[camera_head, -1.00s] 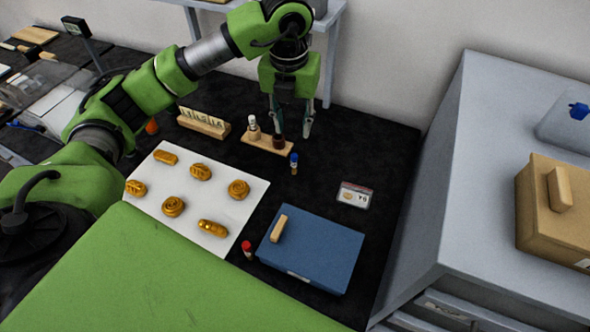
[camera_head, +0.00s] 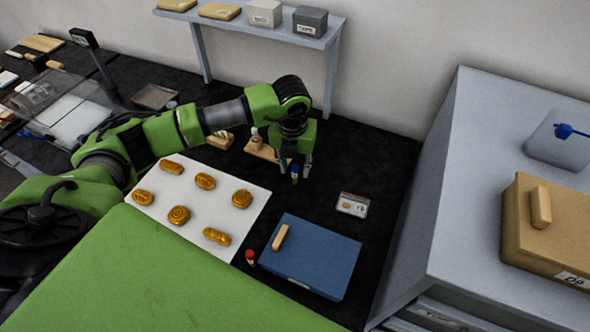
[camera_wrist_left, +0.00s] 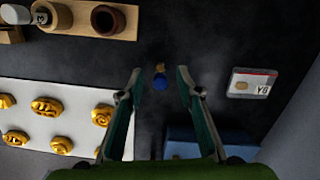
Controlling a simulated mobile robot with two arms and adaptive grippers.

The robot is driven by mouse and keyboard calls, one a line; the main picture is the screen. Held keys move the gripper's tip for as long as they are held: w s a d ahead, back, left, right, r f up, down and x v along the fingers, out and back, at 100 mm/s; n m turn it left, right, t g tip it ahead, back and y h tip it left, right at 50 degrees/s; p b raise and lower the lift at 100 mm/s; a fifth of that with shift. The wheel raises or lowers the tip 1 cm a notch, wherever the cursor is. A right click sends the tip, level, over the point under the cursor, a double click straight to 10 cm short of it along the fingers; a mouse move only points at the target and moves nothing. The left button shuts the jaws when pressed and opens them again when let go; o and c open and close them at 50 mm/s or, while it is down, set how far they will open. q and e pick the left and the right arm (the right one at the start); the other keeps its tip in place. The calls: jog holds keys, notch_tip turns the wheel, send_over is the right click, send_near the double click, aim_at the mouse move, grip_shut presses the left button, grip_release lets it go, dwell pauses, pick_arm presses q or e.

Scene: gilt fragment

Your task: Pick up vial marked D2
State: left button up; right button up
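The gripper is open and empty. My right gripper is in neither view.
A white mat (camera_head: 192,216) with several golden pieces lies left. A wooden stand (camera_head: 262,152) with a bottle is close behind the gripper. Black table around the card is clear.

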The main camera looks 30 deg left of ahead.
pick_arm(q)
jog(key=shift+f, duration=0.6)
grip_shut()
jog(key=shift+w+r, duration=0.1)
jog(key=shift+r, duration=0.05)
